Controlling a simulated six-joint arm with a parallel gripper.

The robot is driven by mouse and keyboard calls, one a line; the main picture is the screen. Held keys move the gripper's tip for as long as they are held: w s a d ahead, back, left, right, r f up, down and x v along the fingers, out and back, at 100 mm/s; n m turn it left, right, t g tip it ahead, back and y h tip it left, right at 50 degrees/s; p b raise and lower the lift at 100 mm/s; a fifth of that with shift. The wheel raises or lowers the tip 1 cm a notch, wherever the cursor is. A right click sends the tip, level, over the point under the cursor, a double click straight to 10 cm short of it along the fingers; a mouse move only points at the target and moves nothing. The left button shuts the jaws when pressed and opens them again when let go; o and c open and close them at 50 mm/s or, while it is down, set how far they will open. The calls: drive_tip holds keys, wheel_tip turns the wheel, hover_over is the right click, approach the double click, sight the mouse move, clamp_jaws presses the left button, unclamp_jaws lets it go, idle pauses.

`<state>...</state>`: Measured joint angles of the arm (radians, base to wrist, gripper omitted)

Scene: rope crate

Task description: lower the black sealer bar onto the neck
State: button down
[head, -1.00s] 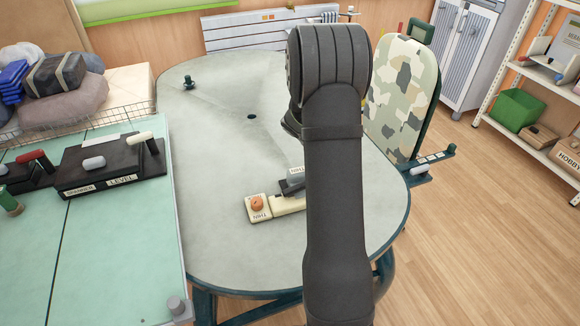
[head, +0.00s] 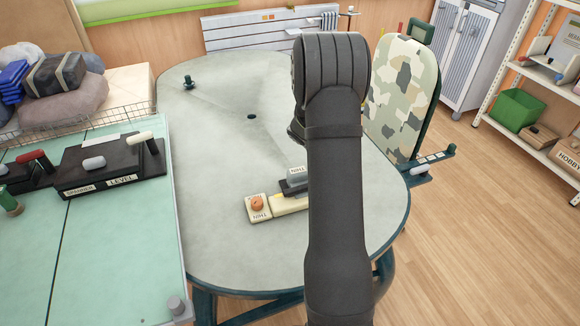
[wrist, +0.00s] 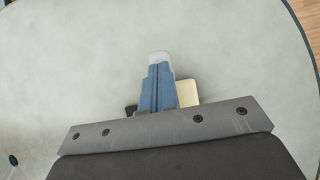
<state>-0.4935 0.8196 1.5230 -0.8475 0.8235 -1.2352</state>
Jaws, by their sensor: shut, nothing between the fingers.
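A cream sealer base (head: 288,203) lies on the grey table, with an orange knob (head: 257,203) and a "THIN" label at its left end. The black sealer bar (head: 292,187) is over its right part, beside a grey labelled piece (head: 297,171). My arm hides the right end, and I cannot tell whether the bar touches anything beneath. In the wrist view my gripper (wrist: 158,72) is shut and empty, its blue fingers together. A cream part (wrist: 188,93) shows right of the fingers and a dark part (wrist: 130,110) left. The neck is not clearly visible.
The grey table (head: 225,120) is mostly clear, with a small dark knob (head: 188,82) at the far left. A green bench (head: 110,240) with a black "LEVEL" unit (head: 108,165) stands left. A camouflage-patterned board (head: 402,95) stands at the right.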

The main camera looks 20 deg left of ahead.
drive_tip(key=shift+f, duration=0.35)
drive_tip(key=shift+r, duration=2.5)
drive_tip(key=v, duration=1.7)
drive_tip(key=shift+r, duration=0.25)
